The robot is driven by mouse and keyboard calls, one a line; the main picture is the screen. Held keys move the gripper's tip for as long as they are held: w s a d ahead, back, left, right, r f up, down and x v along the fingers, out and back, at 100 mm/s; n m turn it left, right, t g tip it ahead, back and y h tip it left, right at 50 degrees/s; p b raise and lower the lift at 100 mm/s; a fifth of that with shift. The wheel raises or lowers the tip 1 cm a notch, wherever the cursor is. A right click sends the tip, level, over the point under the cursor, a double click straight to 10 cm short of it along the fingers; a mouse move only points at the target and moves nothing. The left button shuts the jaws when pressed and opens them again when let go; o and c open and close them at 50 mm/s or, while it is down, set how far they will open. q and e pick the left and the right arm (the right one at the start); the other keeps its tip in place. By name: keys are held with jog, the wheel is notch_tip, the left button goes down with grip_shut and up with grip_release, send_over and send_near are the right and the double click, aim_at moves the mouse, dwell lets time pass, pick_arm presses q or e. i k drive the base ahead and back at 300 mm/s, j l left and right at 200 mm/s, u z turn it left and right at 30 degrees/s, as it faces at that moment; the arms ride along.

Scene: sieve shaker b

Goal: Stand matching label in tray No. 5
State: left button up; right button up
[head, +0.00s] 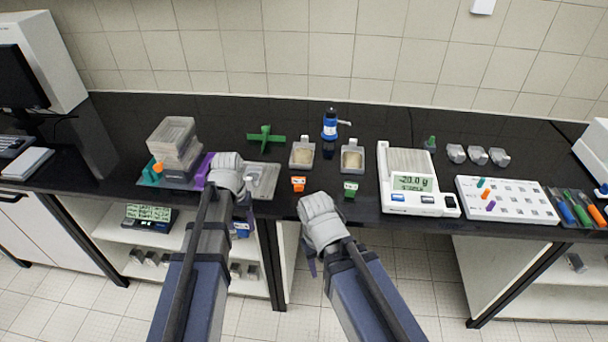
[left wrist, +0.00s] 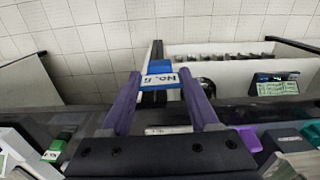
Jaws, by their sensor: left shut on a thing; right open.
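My left gripper (head: 241,222) is shut on a blue label with a white face (head: 242,230), held just off the bench's front edge. In the left wrist view the blue label (left wrist: 159,68) sits between the purple fingertips (left wrist: 158,84), its printed "No." upside down and the digit looking like 5. A metal tray (head: 268,178) lies beside the left hand, partly hidden by it. Two trays with pale sample, one left (head: 302,155) and one right (head: 352,158), stand mid-bench. An orange label (head: 298,184) and a green label (head: 350,189) stand before them. My right gripper (head: 310,264) is open and empty, below the bench edge.
Stacked clear boxes (head: 172,142) stand at left. A green cross-shaped piece (head: 266,138) and a blue-capped bottle (head: 330,125) are behind the trays. A scale (head: 412,182) and a white peg board (head: 505,200) are at right. Dark bench shows between trays and scale.

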aim_at(252, 175)
jog(key=i+j+z, duration=0.2)
jog(key=i+j, duration=0.25)
jog(key=i, duration=0.45)
